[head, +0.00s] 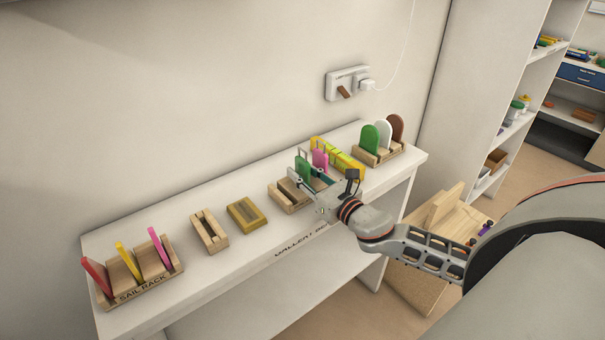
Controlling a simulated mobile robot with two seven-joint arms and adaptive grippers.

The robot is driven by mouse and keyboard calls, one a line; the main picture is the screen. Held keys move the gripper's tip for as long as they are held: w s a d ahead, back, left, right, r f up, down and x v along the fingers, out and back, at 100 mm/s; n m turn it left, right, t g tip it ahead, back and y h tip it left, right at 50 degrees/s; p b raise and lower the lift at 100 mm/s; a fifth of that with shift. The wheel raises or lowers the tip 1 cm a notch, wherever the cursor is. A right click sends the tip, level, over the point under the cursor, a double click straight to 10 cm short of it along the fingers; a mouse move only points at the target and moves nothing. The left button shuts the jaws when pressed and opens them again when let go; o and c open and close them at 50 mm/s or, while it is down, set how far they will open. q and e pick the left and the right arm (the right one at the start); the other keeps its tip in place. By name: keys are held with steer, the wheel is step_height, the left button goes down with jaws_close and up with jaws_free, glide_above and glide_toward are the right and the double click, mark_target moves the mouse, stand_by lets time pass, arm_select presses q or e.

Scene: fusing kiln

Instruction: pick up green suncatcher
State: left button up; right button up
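A small green upright piece (302,166), likely the green suncatcher, stands at a wooden holder (291,202) in the middle of the shelf top. A pink piece (320,159) is just to its right. My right gripper (302,180) reaches in from the right, with its fingers at the green piece. The fingers overlap its lower part, and I cannot tell whether they are closed on it. A larger green rounded panel (370,139) stands in a wooden rack farther right. My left gripper is out of view.
The white shelf top (270,245) also holds a sail rack (143,287) with coloured strips, two small wooden frames (209,231) (247,214) and a yellow block (340,160). White and brown panels (384,133) (397,127) share the right rack. A wall stands close behind.

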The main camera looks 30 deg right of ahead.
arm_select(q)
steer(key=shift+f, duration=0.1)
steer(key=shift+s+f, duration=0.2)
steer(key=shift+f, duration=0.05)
arm_select(e)
jaws_close()
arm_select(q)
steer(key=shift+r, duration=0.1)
arm_select(e)
steer(key=shift+r, duration=0.15)
steer(key=shift+r+p, duration=0.35)
steer(key=shift+r, duration=0.35)
step_height(320, 180, up, 7)
steer(key=shift+r+p, duration=0.15)
steer(key=shift+p, duration=0.9)
step_height(320, 180, up, 6)
steer(key=shift+r+p, duration=0.2)
steer(key=shift+p, duration=0.35)
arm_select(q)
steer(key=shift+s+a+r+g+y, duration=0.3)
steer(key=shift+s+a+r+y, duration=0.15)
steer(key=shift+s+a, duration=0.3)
arm_select(e)
step_height(320, 180, up, 5)
steer(key=shift+f, duration=0.2)
